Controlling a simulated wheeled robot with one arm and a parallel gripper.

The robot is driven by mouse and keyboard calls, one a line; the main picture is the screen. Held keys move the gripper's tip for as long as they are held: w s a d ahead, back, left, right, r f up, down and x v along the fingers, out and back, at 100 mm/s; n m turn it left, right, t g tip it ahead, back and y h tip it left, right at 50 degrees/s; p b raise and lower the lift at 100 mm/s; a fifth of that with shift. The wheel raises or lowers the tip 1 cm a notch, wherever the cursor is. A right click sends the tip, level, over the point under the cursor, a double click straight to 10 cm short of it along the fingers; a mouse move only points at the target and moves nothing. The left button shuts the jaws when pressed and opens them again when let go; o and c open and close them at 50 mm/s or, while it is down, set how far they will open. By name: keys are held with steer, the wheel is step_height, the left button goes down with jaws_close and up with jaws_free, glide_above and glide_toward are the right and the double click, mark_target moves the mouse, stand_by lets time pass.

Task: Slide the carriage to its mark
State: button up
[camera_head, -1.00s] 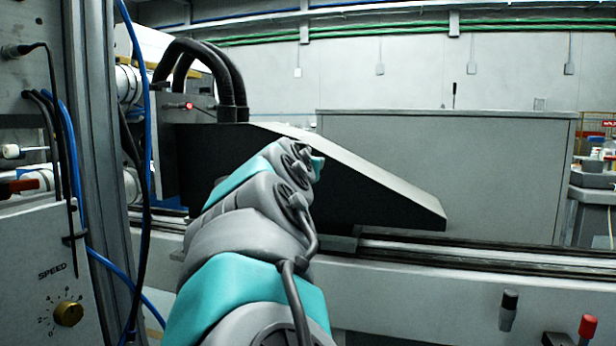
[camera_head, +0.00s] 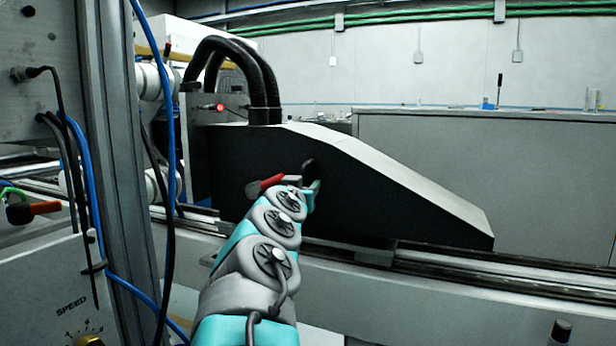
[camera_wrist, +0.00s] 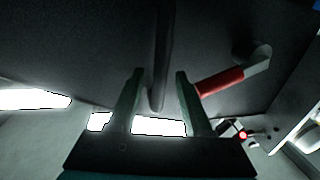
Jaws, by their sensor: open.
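The carriage (camera_head: 400,205) is a large black wedge-shaped housing on a horizontal rail (camera_head: 520,280), with its slope down to the right. My gripper (camera_head: 302,188) is at the carriage's front face, partly hidden by my arm. In the wrist view my gripper (camera_wrist: 158,76) is open. A dark upright bar (camera_wrist: 162,50) shows between its fingers, and I cannot tell whether they touch it. A red-gripped lever (camera_wrist: 220,82) is just right of the right finger; its red grip also shows in the head view (camera_head: 265,184). I cannot make out a mark.
A grey panel with a speed knob (camera_head: 88,340) and blue and black cables stands close on the left. Thick black hoses (camera_head: 235,60) rise behind the carriage by a red light (camera_head: 220,107). The rail right of the carriage looks clear. A grey cabinet (camera_head: 440,150) stands behind.

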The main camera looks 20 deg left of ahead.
steer(key=shift+w, duration=0.2)
jaws_close()
stand_by(0.3)
stand_by(1.0)
